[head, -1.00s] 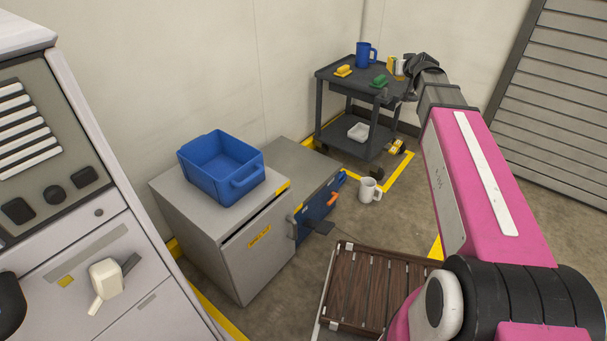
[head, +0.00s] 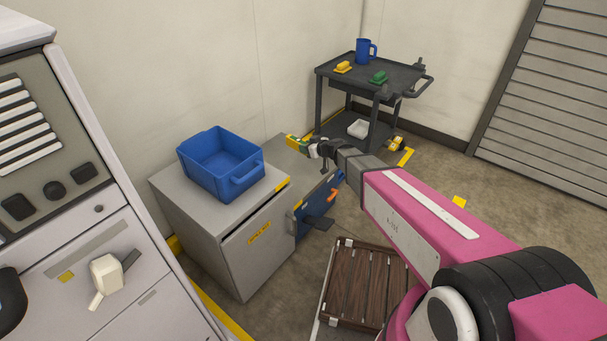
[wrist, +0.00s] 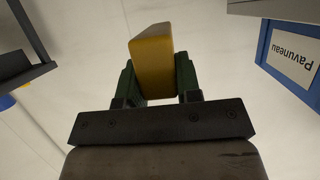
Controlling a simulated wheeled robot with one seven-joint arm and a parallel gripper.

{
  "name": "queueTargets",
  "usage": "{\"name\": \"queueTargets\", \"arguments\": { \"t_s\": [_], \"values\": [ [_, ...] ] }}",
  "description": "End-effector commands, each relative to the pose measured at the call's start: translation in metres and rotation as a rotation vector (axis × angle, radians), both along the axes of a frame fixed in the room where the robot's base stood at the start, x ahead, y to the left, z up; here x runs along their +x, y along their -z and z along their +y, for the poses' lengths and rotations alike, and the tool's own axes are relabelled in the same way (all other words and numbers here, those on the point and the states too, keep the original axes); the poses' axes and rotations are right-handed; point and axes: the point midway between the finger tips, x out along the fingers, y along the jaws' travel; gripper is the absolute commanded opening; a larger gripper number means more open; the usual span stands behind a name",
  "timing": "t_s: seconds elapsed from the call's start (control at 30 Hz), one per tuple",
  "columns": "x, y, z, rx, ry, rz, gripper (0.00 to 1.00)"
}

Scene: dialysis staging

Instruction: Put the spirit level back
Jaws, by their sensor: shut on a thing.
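My gripper (head: 304,144) is shut on a yellow bar-shaped thing (head: 292,140), which I take to be the spirit level. The wrist view shows its yellow end (wrist: 152,55) between the green fingers of my gripper (wrist: 157,78). In the head view it is held near the far end of the low grey cabinet, over or just behind its top; I cannot tell the height. My wrist hides part of the cabinet's far end.
A blue bin (head: 222,168) stands on the near grey cabinet (head: 235,250). A blue drawer front (head: 312,212) is beside it. The dark cart (head: 335,76) holds a blue mug (head: 364,50), a yellow block (head: 343,67) and a green block (head: 378,77). A slatted wooden platform (head: 365,285) is on the floor.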

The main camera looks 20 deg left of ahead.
Motion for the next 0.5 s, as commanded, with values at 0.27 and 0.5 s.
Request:
{"name": "queueTargets", "arguments": {
  "t_s": [0.27, 0.5],
  "values": [
    [-0.044, 0.06, 0.037, 0.0, -0.069, 0.0, 0.01],
    [-0.034, 0.08, 0.035, 0.0, -0.075, 0.0, 0.01]
  ]
}}
